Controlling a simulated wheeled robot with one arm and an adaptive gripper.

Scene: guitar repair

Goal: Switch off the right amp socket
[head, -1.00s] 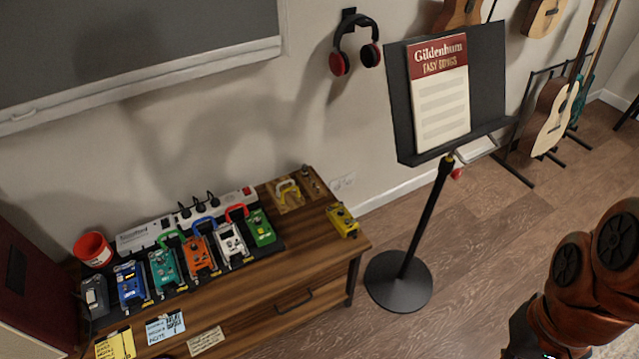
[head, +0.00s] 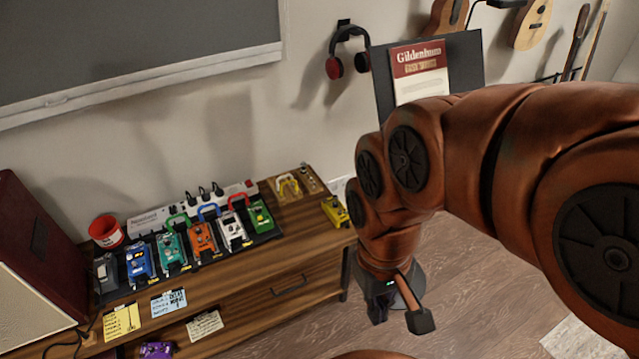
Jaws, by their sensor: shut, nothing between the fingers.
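A pale wall socket (head: 341,186) sits low on the wall just past the right end of the wooden cabinet. My arm covers part of it, and I cannot make out its switches or their positions. A white power strip (head: 178,213) with several black plugs lies along the back of the cabinet top; something red shows at its right end. I cannot read any amp label on either. My gripper (head: 377,312) points down in front of the cabinet's right end, lower in the picture than the wall socket and apart from it. It is shut and empty.
A music stand (head: 467,62) stands behind my arm. Floor (head: 470,285) is open to the right.

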